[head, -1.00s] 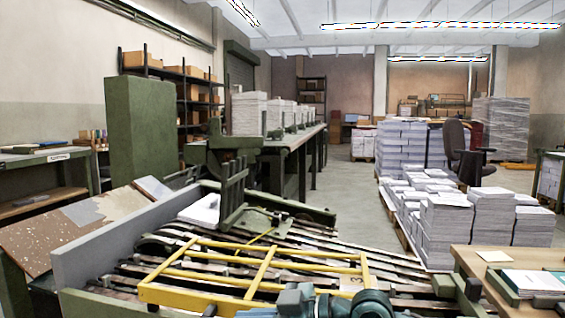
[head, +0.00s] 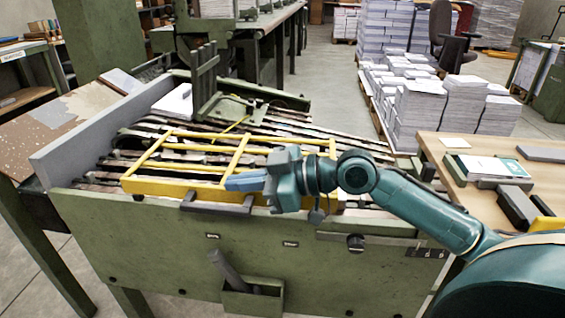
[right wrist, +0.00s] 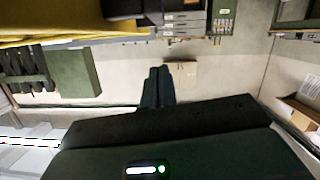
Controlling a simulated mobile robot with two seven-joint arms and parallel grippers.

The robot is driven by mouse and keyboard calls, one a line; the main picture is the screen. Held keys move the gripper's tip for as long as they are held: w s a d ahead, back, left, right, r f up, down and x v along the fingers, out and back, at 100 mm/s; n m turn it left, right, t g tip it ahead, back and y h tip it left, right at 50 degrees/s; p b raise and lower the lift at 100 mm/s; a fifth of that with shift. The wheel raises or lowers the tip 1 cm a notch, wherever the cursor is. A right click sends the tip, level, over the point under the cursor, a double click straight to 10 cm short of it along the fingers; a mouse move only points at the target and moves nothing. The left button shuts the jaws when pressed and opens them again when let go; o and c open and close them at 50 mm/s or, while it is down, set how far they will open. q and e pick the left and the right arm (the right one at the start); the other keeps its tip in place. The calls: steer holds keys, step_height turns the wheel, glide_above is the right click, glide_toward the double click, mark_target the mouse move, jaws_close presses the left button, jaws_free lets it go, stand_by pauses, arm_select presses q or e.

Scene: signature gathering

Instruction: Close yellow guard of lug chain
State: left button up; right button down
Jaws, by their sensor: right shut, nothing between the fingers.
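The yellow guard (head: 236,160) is a barred frame over the dark slats of the lug chain (head: 115,164), on the green machine. Its broad front bar runs along the machine's near edge; I cannot tell whether it lies fully flat. My right gripper (head: 228,182) is shut and empty at this front bar, its fingertips pointing left. It hides part of the bar, and I cannot tell whether it touches. In the right wrist view the shut fingers (right wrist: 157,88) show, with a yellow surface (right wrist: 45,24) at the upper left. My left gripper is not in view.
A black handle (head: 215,208) juts from the machine's front below the guard. A grey side board (head: 100,135) stands at the left. A wooden table (head: 450,180) with papers is at the right. Paper stacks (head: 415,105) stand behind it.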

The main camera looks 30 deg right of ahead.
arm_select(q)
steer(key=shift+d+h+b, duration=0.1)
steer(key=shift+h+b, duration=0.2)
steer(key=shift+b, duration=0.1)
arm_select(e)
steer(key=v, duration=0.6)
steer(key=shift+d, duration=0.35)
steer(key=shift+r, duration=0.15)
